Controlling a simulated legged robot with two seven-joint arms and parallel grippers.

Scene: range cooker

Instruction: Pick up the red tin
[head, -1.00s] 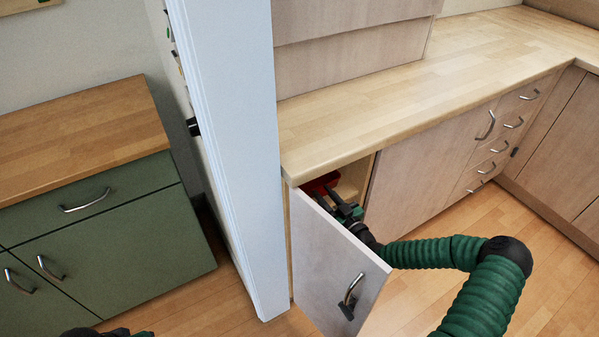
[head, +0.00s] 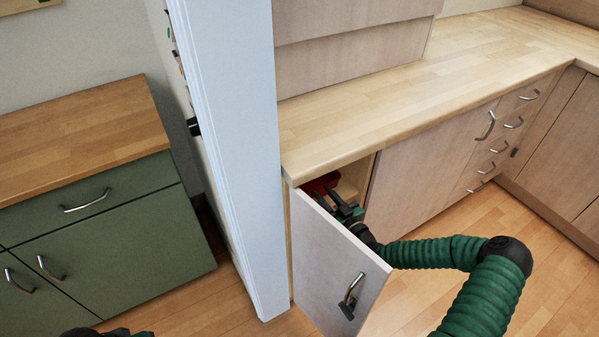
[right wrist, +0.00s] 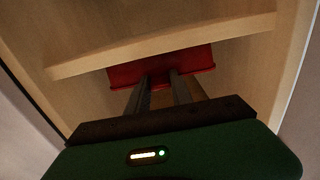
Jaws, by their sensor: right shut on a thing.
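The red tin (head: 322,184) is inside the open cupboard under the pale counter, partly hidden by my right gripper and the door. In the right wrist view the red tin (right wrist: 163,70) lies below and behind a wooden shelf edge, which covers its upper part. My right gripper (head: 338,200) reaches into the cupboard past the door. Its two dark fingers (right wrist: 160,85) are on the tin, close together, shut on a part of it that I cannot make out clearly. Of my left arm only a dark piece shows at the bottom left edge of the head view; its fingers are out of sight.
The cupboard door (head: 340,262) stands open in front of my right forearm. A wooden shelf (right wrist: 165,45) crosses just above the tin. A white wall end (head: 225,130) stands left of the cupboard. The counter (head: 400,95) above is bare.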

